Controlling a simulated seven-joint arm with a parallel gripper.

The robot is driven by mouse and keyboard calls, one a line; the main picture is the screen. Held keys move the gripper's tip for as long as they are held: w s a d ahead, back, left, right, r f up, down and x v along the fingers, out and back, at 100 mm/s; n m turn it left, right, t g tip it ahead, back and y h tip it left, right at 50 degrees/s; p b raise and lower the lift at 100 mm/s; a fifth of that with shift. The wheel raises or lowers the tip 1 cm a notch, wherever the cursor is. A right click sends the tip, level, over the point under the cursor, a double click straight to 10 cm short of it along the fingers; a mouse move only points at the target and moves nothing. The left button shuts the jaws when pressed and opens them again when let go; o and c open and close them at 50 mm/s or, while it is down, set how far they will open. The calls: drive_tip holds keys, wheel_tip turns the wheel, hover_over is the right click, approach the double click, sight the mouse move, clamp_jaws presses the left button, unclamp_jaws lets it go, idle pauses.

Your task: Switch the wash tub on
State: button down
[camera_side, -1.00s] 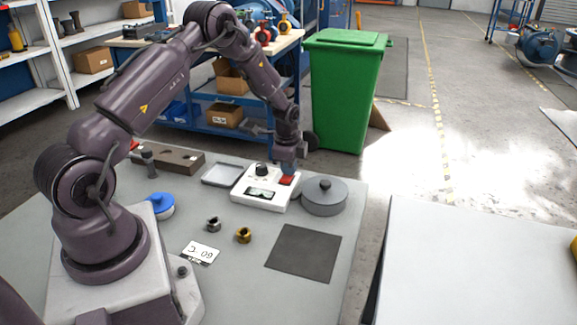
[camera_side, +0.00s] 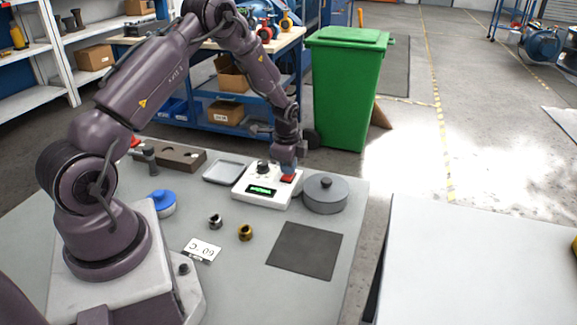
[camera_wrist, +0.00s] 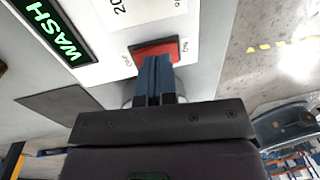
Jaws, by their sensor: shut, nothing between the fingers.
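A white control box (camera_side: 252,198) stands at the back of the table with a black knob (camera_side: 263,167), a display (camera_side: 262,189) and a red switch (camera_side: 288,178). The display (camera_wrist: 55,30) is lit green and reads WASH in the wrist view. My gripper (camera_side: 289,165) points down over the red switch, shut and empty. In the wrist view the blue fingertips (camera_wrist: 154,62) overlap the near edge of the red switch (camera_wrist: 150,50); I cannot tell whether they press on it. A grey round tub with a lid (camera_side: 325,195) stands right of the box.
A grey tray (camera_side: 225,172) lies left of the box. A blue-topped jar (camera_side: 161,203), a steel nut (camera_side: 215,221), a brass nut (camera_side: 245,233) and a "60 C" card (camera_side: 202,250) lie nearer. A dark mat (camera_side: 305,251) lies at front right.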

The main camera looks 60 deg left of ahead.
sight(283, 178)
wheel_tip(283, 178, up, 14)
drive_tip(key=w+a, duration=0.1)
idle(0.4)
drive_tip(key=shift+w+a, duration=0.1)
drive_tip(key=s+d+r+n+t, duration=0.2)
drive_tip(key=s+d+r+n, duration=0.2)
drive_tip(key=s+d+r, duration=0.4)
drive_tip(key=s+d+r+n+t+h, duration=0.1)
drive_tip(key=s+d+r+n+t, duration=0.1)
drive_tip(key=s+d+r+n, duration=0.3)
drive_tip(key=s+d+r, duration=0.4)
drive_tip(key=s+d, duration=0.6)
drive_tip(key=shift+d+t, duration=0.2)
drive_tip(key=shift+t, duration=0.1)
